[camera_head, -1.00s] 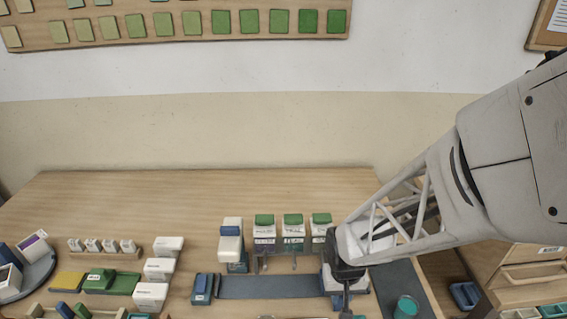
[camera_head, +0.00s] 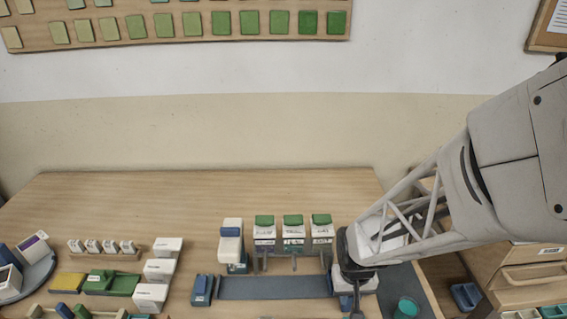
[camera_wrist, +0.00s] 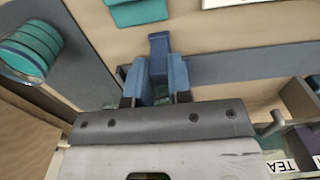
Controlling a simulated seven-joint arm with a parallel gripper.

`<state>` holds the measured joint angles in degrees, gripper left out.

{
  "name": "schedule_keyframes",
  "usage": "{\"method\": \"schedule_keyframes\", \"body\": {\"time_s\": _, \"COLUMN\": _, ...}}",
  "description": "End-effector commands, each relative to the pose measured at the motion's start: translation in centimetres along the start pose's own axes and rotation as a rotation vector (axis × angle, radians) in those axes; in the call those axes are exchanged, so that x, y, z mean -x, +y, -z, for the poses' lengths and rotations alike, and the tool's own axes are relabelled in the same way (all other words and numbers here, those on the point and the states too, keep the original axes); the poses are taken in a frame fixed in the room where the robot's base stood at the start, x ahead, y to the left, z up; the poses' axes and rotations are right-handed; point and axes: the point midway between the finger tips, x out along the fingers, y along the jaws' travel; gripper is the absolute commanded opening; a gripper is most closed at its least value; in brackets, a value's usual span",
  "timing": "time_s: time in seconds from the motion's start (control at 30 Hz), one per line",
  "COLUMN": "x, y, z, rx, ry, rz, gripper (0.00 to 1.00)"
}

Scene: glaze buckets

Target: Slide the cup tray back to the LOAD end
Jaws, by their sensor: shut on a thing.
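A blue cup tray (camera_wrist: 159,50) with an upright tab sits at the end of the grey track (camera_head: 273,287). In the head view my gripper (camera_head: 352,297) is at the right end of the track and hides most of the tray. A blue block (camera_head: 202,289) stands at the track's left end. I cannot read any LOAD mark. The grey track also shows in the wrist view (camera_wrist: 245,67), running to the right of the tray.
Several green-topped dispensers (camera_head: 293,232) with levers stand behind the track, beside a blue-and-white unit (camera_head: 231,245). A teal cup (camera_head: 407,307) stands on a dark mat (camera_head: 385,275) to the right. White boxes (camera_head: 158,270) stand at left. The track's middle is clear.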

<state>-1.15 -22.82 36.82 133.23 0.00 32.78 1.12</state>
Motion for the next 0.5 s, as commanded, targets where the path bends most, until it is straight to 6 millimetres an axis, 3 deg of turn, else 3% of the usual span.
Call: {"method": "schedule_keyframes", "body": {"time_s": 0.5, "x": 0.1, "y": 2.2, "z": 0.1, "rx": -0.001, "ry": 0.003, "rz": 0.0, "gripper": 0.0}}
